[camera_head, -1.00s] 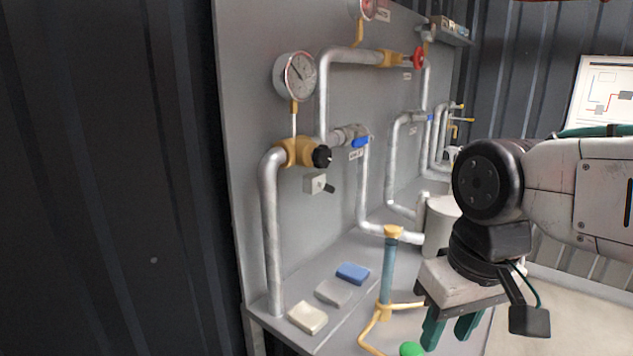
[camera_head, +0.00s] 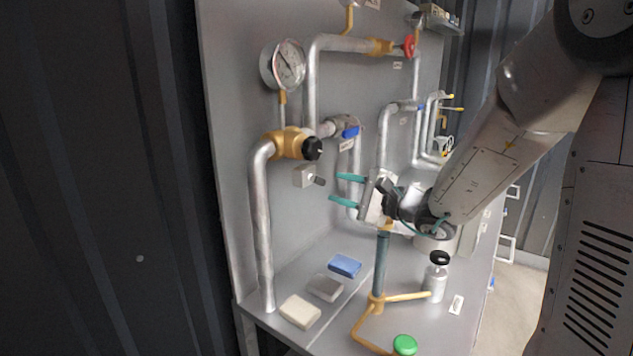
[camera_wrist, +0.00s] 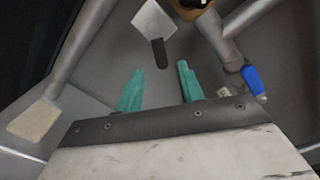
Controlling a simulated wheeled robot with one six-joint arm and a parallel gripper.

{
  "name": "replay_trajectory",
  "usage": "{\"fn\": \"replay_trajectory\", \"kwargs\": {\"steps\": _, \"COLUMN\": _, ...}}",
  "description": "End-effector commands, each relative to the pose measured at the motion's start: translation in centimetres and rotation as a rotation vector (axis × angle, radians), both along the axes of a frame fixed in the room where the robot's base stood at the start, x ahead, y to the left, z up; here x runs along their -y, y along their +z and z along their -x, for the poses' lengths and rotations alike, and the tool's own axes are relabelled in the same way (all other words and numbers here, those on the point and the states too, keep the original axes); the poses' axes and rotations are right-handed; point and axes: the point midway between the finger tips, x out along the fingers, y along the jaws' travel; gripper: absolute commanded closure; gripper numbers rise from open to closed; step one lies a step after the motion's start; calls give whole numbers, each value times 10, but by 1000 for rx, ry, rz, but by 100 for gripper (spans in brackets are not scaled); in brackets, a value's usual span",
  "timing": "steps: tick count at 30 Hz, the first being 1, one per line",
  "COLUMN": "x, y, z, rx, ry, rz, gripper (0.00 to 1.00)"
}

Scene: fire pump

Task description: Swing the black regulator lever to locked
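The black lever (camera_head: 319,181) sticks out from a small light-grey box (camera_head: 303,176) on the panel, below the brass valve with a round black knob (camera_head: 312,149). In the wrist view the black lever (camera_wrist: 160,54) hangs from the box (camera_wrist: 154,19) and points toward the space between my fingers. My gripper (camera_head: 335,188) has two teal fingers, spread apart with nothing between them. It is just right of the lever and faces the panel. In the wrist view the fingertips (camera_wrist: 160,71) lie either side of the lever's line, apart from it.
A blue-handled valve (camera_head: 350,132) and pipe are close above my gripper. A pressure gauge (camera_head: 284,65) is higher up. Blue, grey and cream blocks (camera_head: 300,311) lie on the bench. A yellow-legged stand (camera_head: 378,300), black-capped bottle (camera_head: 436,280) and green button (camera_head: 404,345) stand below.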

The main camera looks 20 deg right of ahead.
Motion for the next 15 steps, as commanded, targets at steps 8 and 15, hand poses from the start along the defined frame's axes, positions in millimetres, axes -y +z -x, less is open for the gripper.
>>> {"fn": "replay_trajectory", "kwargs": {"steps": 8, "x": -17, "y": -1, "z": -31, "rx": 0, "ry": -14, "rz": -11, "gripper": 62}}
{"fn": "replay_trajectory", "kwargs": {"steps": 15, "x": -37, "y": -1, "z": -57, "rx": 2, "ry": -14, "rz": -10, "gripper": 62}}
